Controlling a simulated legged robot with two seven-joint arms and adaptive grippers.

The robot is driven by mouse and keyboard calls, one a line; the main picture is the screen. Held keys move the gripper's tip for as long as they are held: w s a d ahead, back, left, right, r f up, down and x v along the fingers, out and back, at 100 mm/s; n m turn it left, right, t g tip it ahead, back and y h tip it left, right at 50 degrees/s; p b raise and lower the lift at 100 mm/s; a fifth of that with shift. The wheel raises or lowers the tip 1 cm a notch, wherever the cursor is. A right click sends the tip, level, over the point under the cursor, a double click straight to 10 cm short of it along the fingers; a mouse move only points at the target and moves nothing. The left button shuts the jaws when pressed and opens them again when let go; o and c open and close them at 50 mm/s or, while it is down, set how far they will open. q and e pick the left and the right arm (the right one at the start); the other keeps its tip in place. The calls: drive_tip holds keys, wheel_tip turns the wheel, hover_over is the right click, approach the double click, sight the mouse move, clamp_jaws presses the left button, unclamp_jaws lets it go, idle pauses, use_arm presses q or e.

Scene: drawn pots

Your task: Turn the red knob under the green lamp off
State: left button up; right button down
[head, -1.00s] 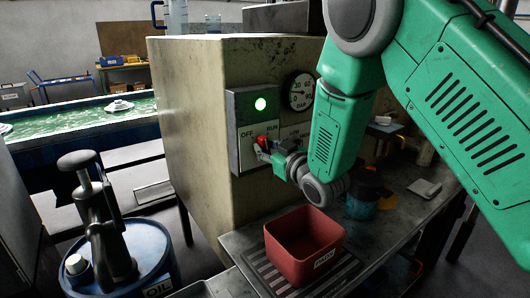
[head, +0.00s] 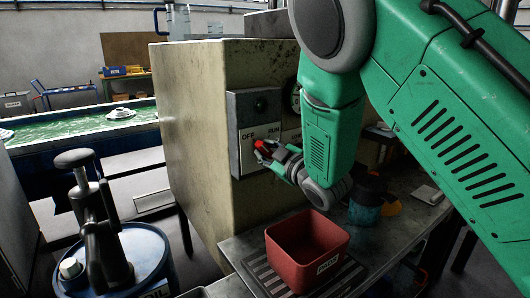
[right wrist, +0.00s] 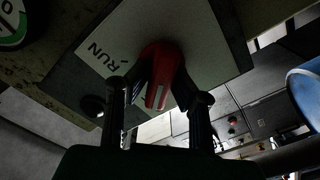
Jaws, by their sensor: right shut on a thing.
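The red knob (head: 262,145) sits on the grey switch box (head: 236,104), below the lamp (head: 260,106). The lamp is dark now. The plate (head: 247,160) around the knob reads OFF on the left and RUN on the right. My right gripper (head: 276,151) reaches the knob from the right and is shut on it. In the right wrist view the two fingers of my right gripper (right wrist: 160,84) close on the red knob (right wrist: 162,58), with RUN beside it and the dark lamp (right wrist: 93,105) at left. The knob's white stripe points away from RUN. My left gripper is not in view.
A red bin (head: 308,252) stands on the metal bench below my right arm. A blue oil drum (head: 112,260) with a pump stands at front left. A round gauge (head: 295,98) is partly hidden by my arm. A green-water tank (head: 85,130) lies behind left.

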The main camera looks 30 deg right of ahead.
drive_tip(key=shift+s+f, duration=0.1)
drive_tip(key=shift+f, duration=0.25)
drive_tip(key=c, duration=1.6)
unclamp_jaws()
drive_tip(key=shift+o, duration=0.8)
drive_tip(key=shift+r, duration=0.15)
drive_tip(key=s+d, duration=0.1)
drive_tip(key=s, duration=1)
drive_tip(key=shift+s+d, duration=0.3)
drive_tip(key=shift+s, duration=0.05)
